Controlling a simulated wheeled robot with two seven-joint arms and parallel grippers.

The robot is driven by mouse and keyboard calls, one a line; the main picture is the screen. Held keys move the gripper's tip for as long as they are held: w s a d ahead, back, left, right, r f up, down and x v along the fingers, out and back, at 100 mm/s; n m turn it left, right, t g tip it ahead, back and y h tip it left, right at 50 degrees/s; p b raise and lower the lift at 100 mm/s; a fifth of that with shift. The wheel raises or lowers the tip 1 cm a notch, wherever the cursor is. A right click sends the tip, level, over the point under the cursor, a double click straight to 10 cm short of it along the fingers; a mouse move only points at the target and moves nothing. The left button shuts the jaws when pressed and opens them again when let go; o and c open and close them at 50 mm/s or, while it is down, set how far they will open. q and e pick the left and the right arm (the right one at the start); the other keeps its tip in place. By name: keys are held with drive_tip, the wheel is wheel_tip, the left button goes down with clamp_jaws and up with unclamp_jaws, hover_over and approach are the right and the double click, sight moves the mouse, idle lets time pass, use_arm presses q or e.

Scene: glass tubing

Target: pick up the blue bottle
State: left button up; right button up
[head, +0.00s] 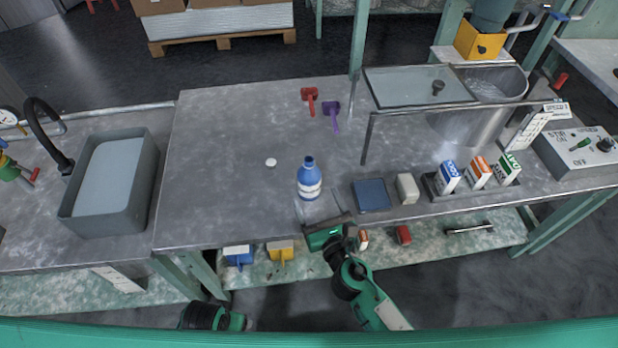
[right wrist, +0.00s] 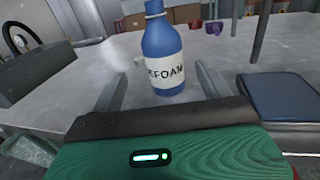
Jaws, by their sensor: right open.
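The blue bottle (head: 309,175) stands upright near the front edge of the grey table. It has a white label, which reads "FOAM" in the right wrist view (right wrist: 161,45), where its top is cut off. My right gripper (head: 317,207) is open and empty, low over the table's front edge, just on the near side of the bottle. In the right wrist view its two fingers (right wrist: 158,82) point at the bottle, one to each side of its lower part. I see no contact. My left gripper is out of view; only part of my left arm shows at the bottom.
A dark blue pad (head: 371,195) and a pale block (head: 407,188) lie right of the bottle, with several small cartons (head: 447,177) in a holder beyond. A white disc (head: 271,163) lies behind left. Red (head: 310,99) and purple (head: 332,113) items lie farther back.

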sight(313, 188)
drive_tip(key=x, duration=0.2)
drive_tip(key=shift+w+a, duration=0.1)
drive_tip(key=shift+w, duration=0.2)
drive_tip(key=x, duration=0.5)
drive_tip(key=shift+w+f, duration=0.15)
drive_tip(key=shift+f, duration=0.1)
drive_tip(key=c, duration=1.1)
drive_tip(key=shift+r, duration=0.2)
drive_tip(key=shift+c, duration=0.2)
